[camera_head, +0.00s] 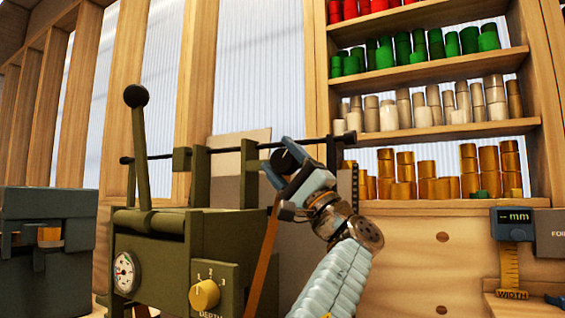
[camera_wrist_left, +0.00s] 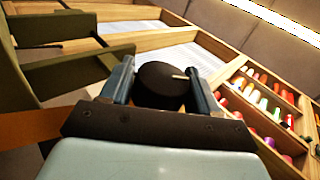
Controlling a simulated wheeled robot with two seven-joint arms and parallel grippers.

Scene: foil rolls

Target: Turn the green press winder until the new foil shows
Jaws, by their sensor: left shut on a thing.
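The olive green press (camera_head: 150,250) stands at left-centre in the head view, with a tall black-knobbed lever, a round gauge and a yellow dial marked 1, 2, 3. A brown-orange foil strip (camera_head: 264,258) slants down at its right side; an orange strip (camera_wrist_left: 28,127) also shows at the left of the left wrist view. My left gripper (camera_head: 283,164) is shut on the black round winder knob at the press's right side. In the left wrist view the knob (camera_wrist_left: 160,86), with a short white mark, sits between my gripper's two fingers (camera_wrist_left: 161,92). My right gripper is out of view.
A wooden shelf (camera_head: 437,75) at the right holds red, green, pale and gold rolls. A dark rod (camera_head: 220,149) runs across behind the press. A dark grey unit (camera_head: 48,215) stands at far left. A width gauge marked mm (camera_head: 514,222) is at far right.

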